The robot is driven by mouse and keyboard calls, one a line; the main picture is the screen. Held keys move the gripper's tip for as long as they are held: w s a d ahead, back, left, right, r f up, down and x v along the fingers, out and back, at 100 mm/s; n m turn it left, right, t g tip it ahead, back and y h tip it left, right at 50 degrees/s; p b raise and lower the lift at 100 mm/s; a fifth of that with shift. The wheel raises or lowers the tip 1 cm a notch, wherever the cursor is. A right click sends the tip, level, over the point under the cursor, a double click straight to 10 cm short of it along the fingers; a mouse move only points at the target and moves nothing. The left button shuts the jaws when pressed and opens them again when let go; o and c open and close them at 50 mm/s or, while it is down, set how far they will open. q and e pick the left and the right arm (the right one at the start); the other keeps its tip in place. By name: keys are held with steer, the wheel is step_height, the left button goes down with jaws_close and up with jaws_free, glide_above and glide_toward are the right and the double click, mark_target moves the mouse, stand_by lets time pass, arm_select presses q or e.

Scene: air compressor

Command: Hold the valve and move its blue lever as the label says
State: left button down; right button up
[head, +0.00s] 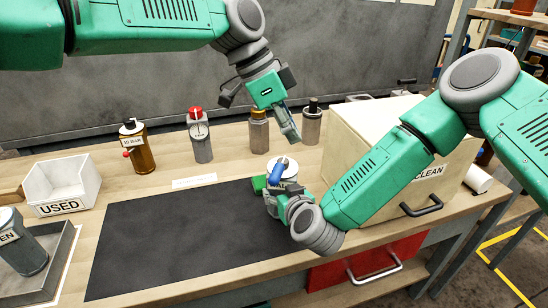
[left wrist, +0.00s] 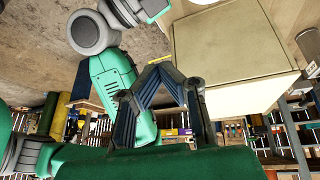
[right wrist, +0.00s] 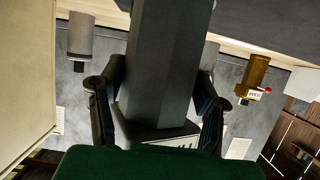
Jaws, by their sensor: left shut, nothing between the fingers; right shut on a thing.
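The valve (head: 285,184) is a grey body with a white label at the right edge of the black mat, partly hidden by my right gripper. The label is too small to read.
A wooden CLEAN box (head: 375,130) stands right of the valve. A white USED bin (head: 62,187) sits at left. The mat's left and middle are clear.

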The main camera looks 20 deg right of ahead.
arm_select(q)
steer(key=w+a+f+n+t+h, duration=0.1)
steer(key=a+f+n+t+h, duration=0.25)
steer(key=a+n+h, duration=0.45)
steer(key=w+a+f+n+t+h, duration=0.25)
steer(key=a+f+n, duration=0.25)
steer(key=a+n, duration=0.65)
steer(key=n, duration=0.2)
glide_toward(278, 172)
steer(key=w+d+f, duration=0.2)
steer(key=w+d, duration=0.3)
steer(key=shift+s+d+f+m+h, duration=0.15)
steer(key=shift+s+d+m+h, duration=0.15)
steer(key=shift+d, duration=0.3)
steer(key=shift+s, duration=0.1)
steer(key=shift+s+d+f, duration=0.15)
steer(key=shift+s+d, duration=0.5)
steer(key=shift+d, duration=0.1)
